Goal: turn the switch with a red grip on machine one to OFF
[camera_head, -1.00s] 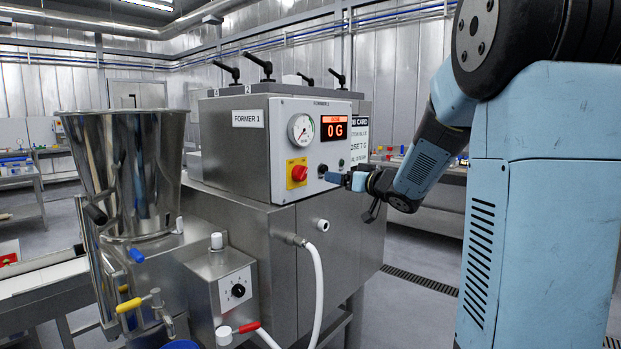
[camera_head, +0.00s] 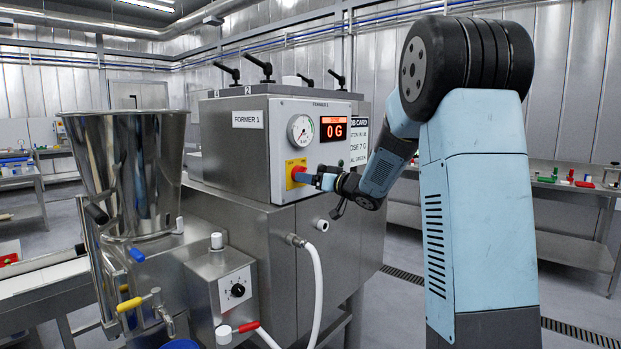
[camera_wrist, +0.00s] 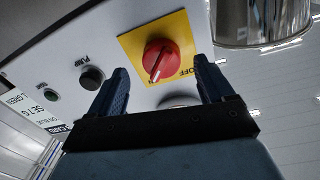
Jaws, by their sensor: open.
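The machine marked FORMER 1 (camera_head: 248,118) has a sloped white control panel. On its yellow plate (camera_wrist: 133,42) sits the red switch grip (camera_wrist: 160,62), which also shows partly in the head view (camera_head: 294,172). In the wrist view the grip's white mark points to the plate's lower edge, while the word OFF (camera_wrist: 187,72) is to the right of the mark. My gripper (camera_head: 308,178) is at the panel, just right of the switch. In the wrist view its open fingers (camera_wrist: 161,68) lie either side of the grip; contact cannot be told.
A pressure gauge (camera_head: 301,130) and a red display (camera_head: 334,129) reading 0 G sit above the switch. A black button (camera_wrist: 92,79) and a green one (camera_wrist: 50,92) are beside it. A steel hopper (camera_head: 137,175) stands to the left.

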